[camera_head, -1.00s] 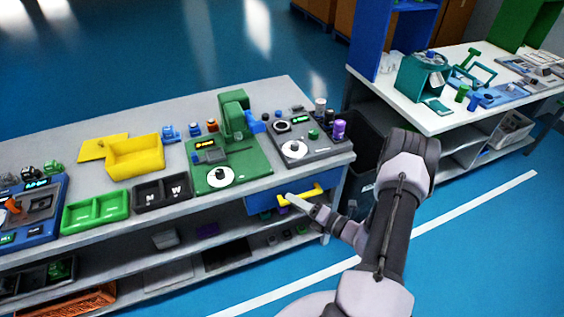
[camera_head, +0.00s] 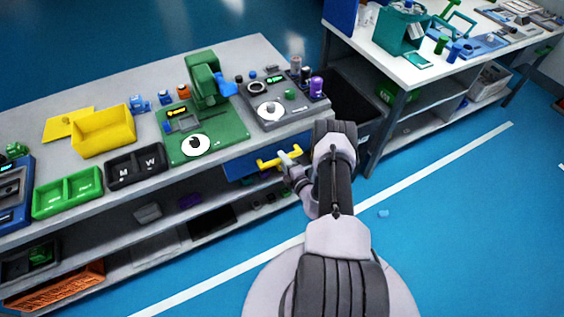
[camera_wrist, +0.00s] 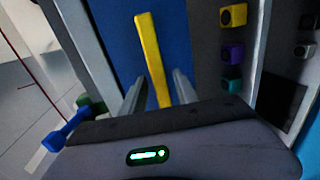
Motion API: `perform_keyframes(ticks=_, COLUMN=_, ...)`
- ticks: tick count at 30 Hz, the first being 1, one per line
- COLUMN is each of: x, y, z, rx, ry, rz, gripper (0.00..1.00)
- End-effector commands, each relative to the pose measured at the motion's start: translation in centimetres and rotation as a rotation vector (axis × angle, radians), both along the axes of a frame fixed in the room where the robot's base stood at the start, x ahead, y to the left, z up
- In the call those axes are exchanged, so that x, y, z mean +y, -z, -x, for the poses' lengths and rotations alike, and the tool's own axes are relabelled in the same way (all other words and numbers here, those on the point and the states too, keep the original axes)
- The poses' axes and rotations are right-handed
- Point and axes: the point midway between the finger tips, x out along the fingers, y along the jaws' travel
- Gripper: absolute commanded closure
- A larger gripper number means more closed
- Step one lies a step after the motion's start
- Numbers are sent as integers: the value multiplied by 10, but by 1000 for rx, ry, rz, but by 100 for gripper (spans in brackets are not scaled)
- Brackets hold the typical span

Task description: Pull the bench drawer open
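The blue bench drawer (camera_head: 240,167) sits under the right end of the grey bench top, its front roughly in line with the bench edge. Its yellow bar handle (camera_head: 268,161) sticks out from the front. My gripper (camera_head: 287,158) is at the right part of this handle in the head view. In the wrist view the handle (camera_wrist: 151,55) runs between my two fingers (camera_wrist: 160,90), with the blue drawer front (camera_wrist: 175,30) behind it. The fingers stand apart, and narrow gaps seem to show beside the handle. Contact cannot be made out.
The bench top carries a green device (camera_head: 207,85), a grey panel (camera_head: 285,108) and a yellow bin (camera_head: 103,135). A dark bin (camera_head: 350,105) stands between this bench and the white table (camera_head: 430,65).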

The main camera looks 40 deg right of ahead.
Motion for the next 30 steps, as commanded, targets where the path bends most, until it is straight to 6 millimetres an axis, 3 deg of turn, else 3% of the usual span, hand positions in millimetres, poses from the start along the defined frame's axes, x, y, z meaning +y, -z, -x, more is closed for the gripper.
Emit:
perform_keyframes(ticks=4, x=-2, y=2, z=-10, rx=-1, ry=0, rz=0, gripper=64)
perform_keyframes(ticks=12, x=-3, y=2, z=-12, rx=0, ry=0, rz=-1, gripper=64)
perform_keyframes(ticks=18, x=-3, y=2, z=-11, rx=0, ry=0, rz=-1, gripper=100)
perform_keyframes(ticks=30, x=-3, y=2, z=-11, rx=0, ry=0, rz=0, gripper=100)
